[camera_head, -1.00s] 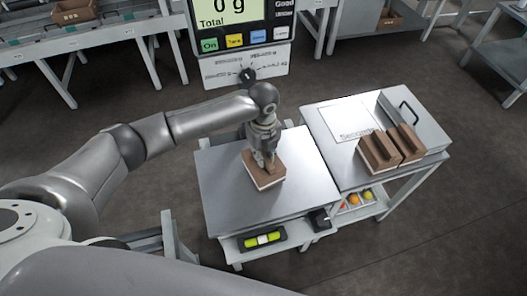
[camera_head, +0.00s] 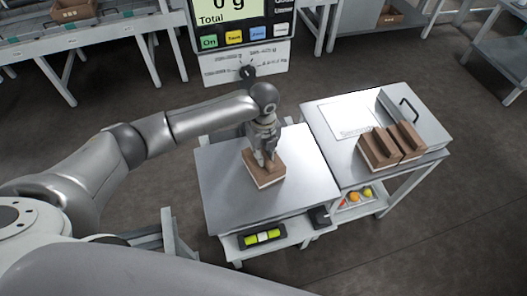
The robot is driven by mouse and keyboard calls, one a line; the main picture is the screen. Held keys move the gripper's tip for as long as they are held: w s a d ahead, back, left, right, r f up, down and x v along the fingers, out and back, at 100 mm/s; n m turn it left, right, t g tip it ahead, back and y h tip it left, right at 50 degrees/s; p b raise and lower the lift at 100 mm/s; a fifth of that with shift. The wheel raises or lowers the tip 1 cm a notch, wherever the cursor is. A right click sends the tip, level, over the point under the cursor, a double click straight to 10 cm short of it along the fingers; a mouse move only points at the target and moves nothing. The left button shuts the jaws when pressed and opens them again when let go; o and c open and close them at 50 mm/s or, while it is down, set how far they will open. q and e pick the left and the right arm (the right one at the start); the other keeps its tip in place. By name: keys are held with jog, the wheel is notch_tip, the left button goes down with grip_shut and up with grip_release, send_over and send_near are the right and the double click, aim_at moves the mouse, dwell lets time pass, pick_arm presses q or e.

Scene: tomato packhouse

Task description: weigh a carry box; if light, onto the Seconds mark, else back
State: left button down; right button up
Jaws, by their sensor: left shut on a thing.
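My left gripper (camera_head: 266,160) points down over the metal scale platform and is shut on a brown carry box (camera_head: 266,179). The box is at the middle of the platform (camera_head: 222,190); I cannot tell whether it touches the metal. The scale display (camera_head: 229,10) above reads 0 g, with "Total" below. The white Seconds mark (camera_head: 340,117) lies on the table to the right, with no box on it. Two more brown carry boxes (camera_head: 379,149) stand side by side in front of it. My right gripper is not in view.
A grey case with a black handle (camera_head: 410,110) lies at the right of the side table. A lower shelf holds red, orange and yellow round items (camera_head: 354,197). A yellow-green level-like item (camera_head: 262,237) sits under the scale. Dark floor surrounds the tables.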

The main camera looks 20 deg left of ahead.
pick_arm(q)
jog(key=c, duration=1.3)
grip_release()
jog(key=shift+f, duration=0.1)
jog(key=shift+c, duration=0.3)
jog(key=shift+c, duration=1.2)
notch_tip(320, 180, up, 7)
jog(key=p, duration=0.7)
jog(key=shift+p, duration=0.35)
